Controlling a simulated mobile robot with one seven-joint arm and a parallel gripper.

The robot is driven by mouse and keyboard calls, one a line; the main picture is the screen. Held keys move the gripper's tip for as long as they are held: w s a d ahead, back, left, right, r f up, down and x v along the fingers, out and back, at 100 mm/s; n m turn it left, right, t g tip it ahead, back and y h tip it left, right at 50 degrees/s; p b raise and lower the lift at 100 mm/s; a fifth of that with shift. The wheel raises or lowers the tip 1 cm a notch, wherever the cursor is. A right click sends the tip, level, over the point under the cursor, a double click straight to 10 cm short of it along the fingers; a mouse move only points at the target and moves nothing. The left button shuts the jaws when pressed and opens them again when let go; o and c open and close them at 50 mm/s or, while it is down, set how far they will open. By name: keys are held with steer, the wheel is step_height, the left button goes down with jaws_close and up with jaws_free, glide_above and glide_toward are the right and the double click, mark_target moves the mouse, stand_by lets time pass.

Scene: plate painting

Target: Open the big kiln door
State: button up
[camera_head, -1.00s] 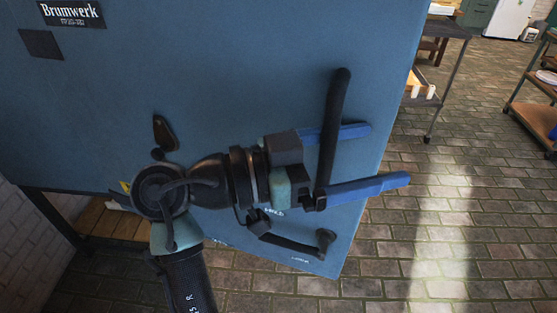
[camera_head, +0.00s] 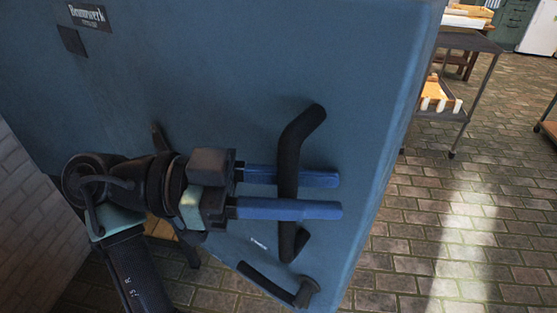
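The big blue kiln (camera_head: 200,75) fills the left and middle of the view. A black bar handle (camera_head: 312,122), bent at both ends, stands out from its blue front near the right edge. My gripper (camera_head: 340,194) reaches in from the left, its two blue fingers lying across the handle. No gap shows at the door's edge, and I cannot tell whether the door is ajar.
A second black handle (camera_head: 270,284) sits lower on the blue front. A wheeled cart (camera_head: 470,42) with trays stands at the back right. The brick floor (camera_head: 450,200) right of the kiln is clear. A white brick wall (camera_head: 35,215) is at the left.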

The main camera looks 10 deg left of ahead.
steer(key=shift+w+a+f, duration=0.2)
steer(key=shift+w+a, duration=0.25)
steer(key=shift+a, duration=0.35)
steer(key=shift+b, duration=0.7)
steer(key=w+a+b, duration=0.3)
steer(key=a+b, duration=0.7)
steer(key=a, duration=0.3)
steer(key=shift+w+a+b, duration=0.15)
steer(key=shift+w+b, duration=0.25)
